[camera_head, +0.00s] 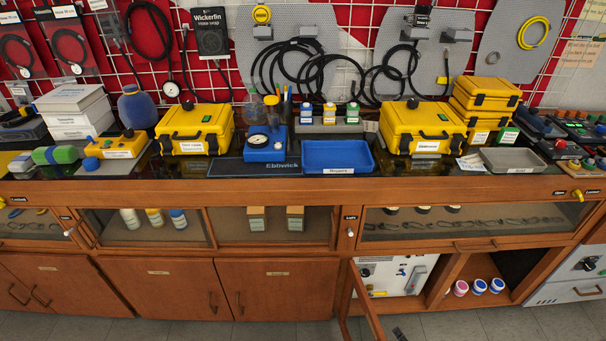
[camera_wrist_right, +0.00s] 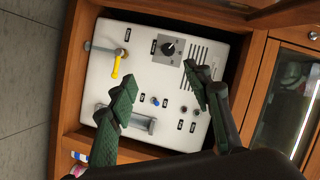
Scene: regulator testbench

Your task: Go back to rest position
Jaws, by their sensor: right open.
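My right gripper shows in the right wrist view (camera_wrist_right: 160,76), with its two green fingers spread apart and nothing between them. It faces a white control panel (camera_wrist_right: 148,68) that has a black knob (camera_wrist_right: 169,48), a yellow-handled lever (camera_wrist_right: 117,65) and a grey handle (camera_wrist_right: 143,122). The fingers overlap the panel in the picture; I cannot tell how far off they are. In the head view only a small dark part of my right gripper (camera_head: 399,334) shows at the bottom edge. The panel (camera_head: 388,275) sits inside the open lower cabinet there. My left gripper is not in view.
An open wooden cabinet door (camera_head: 367,302) juts out left of the panel. Several small jars (camera_head: 479,287) stand on the shelf at right. The bench holds yellow cases (camera_head: 420,127), a blue tray (camera_head: 337,157) and a grey tray (camera_head: 513,160). The tiled floor (camera_head: 480,325) in front looks clear.

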